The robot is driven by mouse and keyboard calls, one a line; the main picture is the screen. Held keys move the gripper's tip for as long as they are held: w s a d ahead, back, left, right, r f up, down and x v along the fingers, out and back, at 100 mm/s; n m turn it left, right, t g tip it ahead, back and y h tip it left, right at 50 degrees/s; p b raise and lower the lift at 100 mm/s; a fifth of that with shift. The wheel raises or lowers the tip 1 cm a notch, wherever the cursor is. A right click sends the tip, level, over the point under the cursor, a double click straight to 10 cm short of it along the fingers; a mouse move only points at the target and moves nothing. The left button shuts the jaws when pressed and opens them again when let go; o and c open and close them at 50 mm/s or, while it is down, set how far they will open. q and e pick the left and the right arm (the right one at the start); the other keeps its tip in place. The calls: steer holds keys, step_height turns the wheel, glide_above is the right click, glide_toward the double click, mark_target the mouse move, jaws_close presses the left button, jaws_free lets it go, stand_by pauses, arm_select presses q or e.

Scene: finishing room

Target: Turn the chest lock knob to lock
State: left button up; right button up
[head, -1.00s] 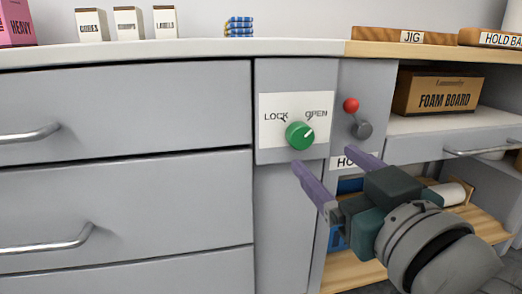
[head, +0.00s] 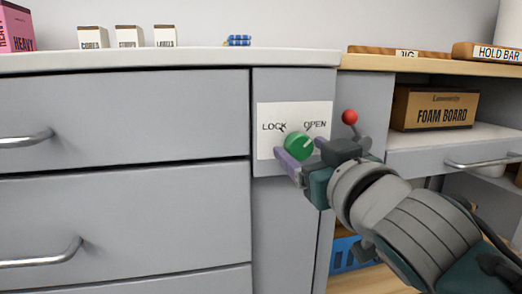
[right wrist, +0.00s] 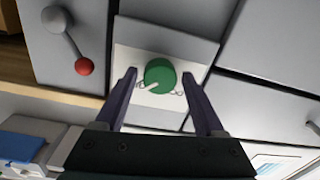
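The green chest lock knob (head: 298,146) sits on a white label plate (head: 268,112) marked LOCK at left and OPEN at right. Its pale pointer line points up and right, toward OPEN. My right gripper (head: 302,162) is at the knob, coming from the lower right. In the right wrist view the knob (right wrist: 160,76) lies between the two spread purple fingers (right wrist: 160,82), with a gap on each side. The right gripper is open. The fingers hide part of the plate's lower edge in the head view. My left gripper is not in view.
A lever with a red ball (head: 349,117) stands just right of the plate, close to my right gripper. Grey drawers with bar handles (head: 40,255) fill the left. A FOAM BOARD box (head: 434,108) stands on the right shelf. Small boxes (head: 128,36) stand on the countertop.

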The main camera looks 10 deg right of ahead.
jaws_close()
stand_by(0.3)
steer(key=shift+n, duration=0.3)
steer(key=n+p, duration=0.2)
steer(key=shift+r+n, duration=0.1)
steer(key=shift+n, duration=0.3)
steer(key=n+p, duration=0.1)
steer(key=n, duration=0.3)
steer(key=n+p, duration=0.1)
steer(key=n, duration=0.4)
steer(key=shift+n, duration=0.4)
steer(key=shift+n+h, duration=0.3)
steer(key=shift+n, duration=1.8)
